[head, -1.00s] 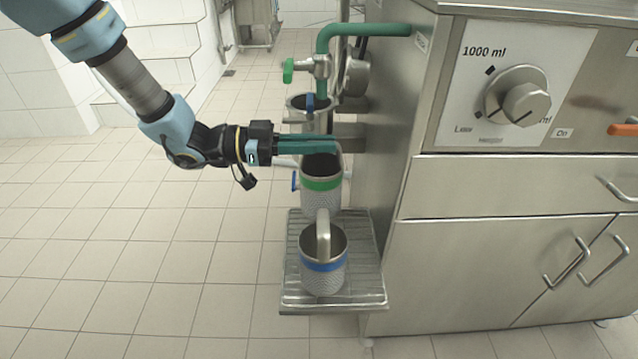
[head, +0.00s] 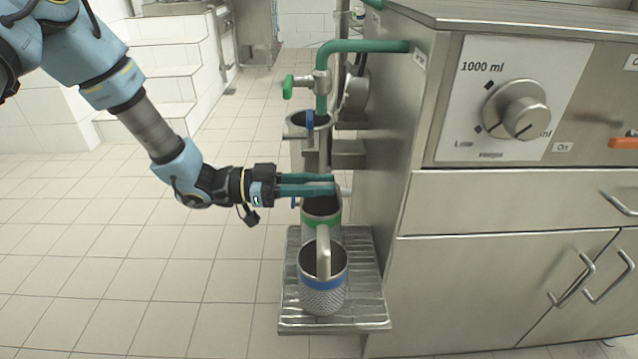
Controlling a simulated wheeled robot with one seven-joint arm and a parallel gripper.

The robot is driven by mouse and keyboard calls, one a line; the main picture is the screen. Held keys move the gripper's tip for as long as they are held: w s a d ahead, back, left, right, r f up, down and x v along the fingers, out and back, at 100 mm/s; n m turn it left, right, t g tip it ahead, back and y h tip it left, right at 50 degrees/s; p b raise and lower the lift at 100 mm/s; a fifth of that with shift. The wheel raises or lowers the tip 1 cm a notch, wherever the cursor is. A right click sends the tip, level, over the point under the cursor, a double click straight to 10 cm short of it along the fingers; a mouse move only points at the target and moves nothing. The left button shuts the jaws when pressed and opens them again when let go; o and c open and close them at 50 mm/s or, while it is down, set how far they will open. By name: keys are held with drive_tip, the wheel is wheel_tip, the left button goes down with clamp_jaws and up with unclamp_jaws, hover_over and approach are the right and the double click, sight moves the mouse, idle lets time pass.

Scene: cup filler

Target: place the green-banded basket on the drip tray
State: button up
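The green-banded basket (head: 320,222) is upright, directly behind the blue-banded basket in the head view. My gripper (head: 322,188) is at its top from the left, with its teal fingers closed about the handle. The handle is mostly hidden by the fingers. The drip tray (head: 366,285) is a ribbed metal shelf beside the machine. The green-banded basket is over its rear part. Its lower part is hidden by the blue-banded basket, so I cannot tell whether it touches the tray.
The blue-banded basket (head: 322,290) stands on the front of the tray, its handle rising toward the rear. A metal vessel (head: 307,124) and green pipe (head: 352,46) are behind. The steel machine (head: 480,195) closes off the right side. Floor to the left is clear.

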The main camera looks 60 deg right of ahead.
drive_tip(key=shift+o, duration=1)
